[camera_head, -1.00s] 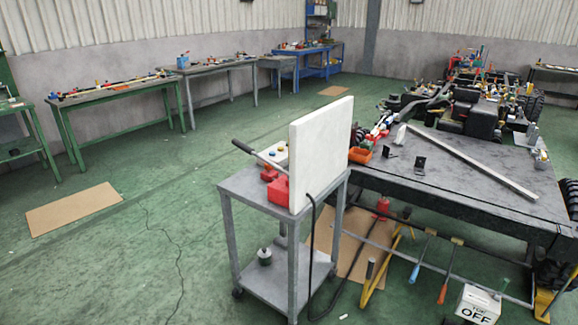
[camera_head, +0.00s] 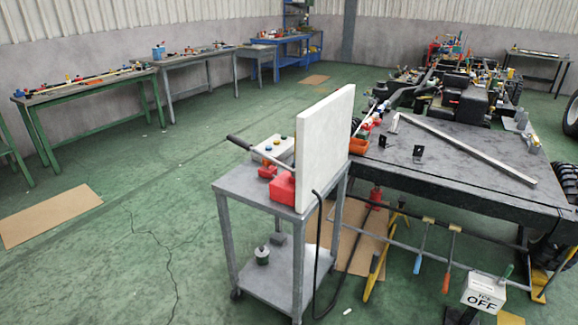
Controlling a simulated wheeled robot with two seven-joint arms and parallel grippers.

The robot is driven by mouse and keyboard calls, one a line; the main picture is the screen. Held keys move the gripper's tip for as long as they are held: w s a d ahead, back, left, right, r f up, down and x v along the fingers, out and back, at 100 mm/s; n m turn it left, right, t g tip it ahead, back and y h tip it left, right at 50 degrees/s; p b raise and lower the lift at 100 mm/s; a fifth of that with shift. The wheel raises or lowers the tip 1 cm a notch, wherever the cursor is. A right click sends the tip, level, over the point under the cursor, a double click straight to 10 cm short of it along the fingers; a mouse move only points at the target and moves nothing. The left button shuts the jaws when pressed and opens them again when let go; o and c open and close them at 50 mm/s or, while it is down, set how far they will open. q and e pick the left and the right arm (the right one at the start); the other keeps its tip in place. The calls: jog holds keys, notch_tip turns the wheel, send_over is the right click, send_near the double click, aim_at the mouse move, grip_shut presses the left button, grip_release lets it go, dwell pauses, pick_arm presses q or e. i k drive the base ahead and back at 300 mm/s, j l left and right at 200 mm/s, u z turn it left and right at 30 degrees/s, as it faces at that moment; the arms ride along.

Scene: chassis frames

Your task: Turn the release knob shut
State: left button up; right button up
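A grey two-shelf cart (camera_head: 228,187) stands at the middle of the head view. On its top sits a red pump-like unit (camera_head: 283,188) with a dark lever handle (camera_head: 240,143) reaching out to the left. A grey box with coloured buttons (camera_head: 273,147) is behind it. A white upright panel (camera_head: 325,148) stands on the cart's right side and hides what is behind it. I cannot make out a release knob; it may be too small or hidden. Neither of my grippers is in view.
A dark worktable (camera_head: 460,160) with a long metal bar (camera_head: 470,150) adjoins the cart at the right. A black hose (camera_head: 318,250) hangs beside the cart. A white box marked OFF (camera_head: 483,293) is at lower right. The green floor left of the cart is largely clear.

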aim_at(266, 163)
jog(key=i+j+u, duration=0.2)
jog(key=i, duration=0.4)
jog(key=i+j+u, duration=0.25)
jog(key=i, duration=0.4)
jog(key=i+j+u, duration=0.2)
jog(key=i, duration=0.4)
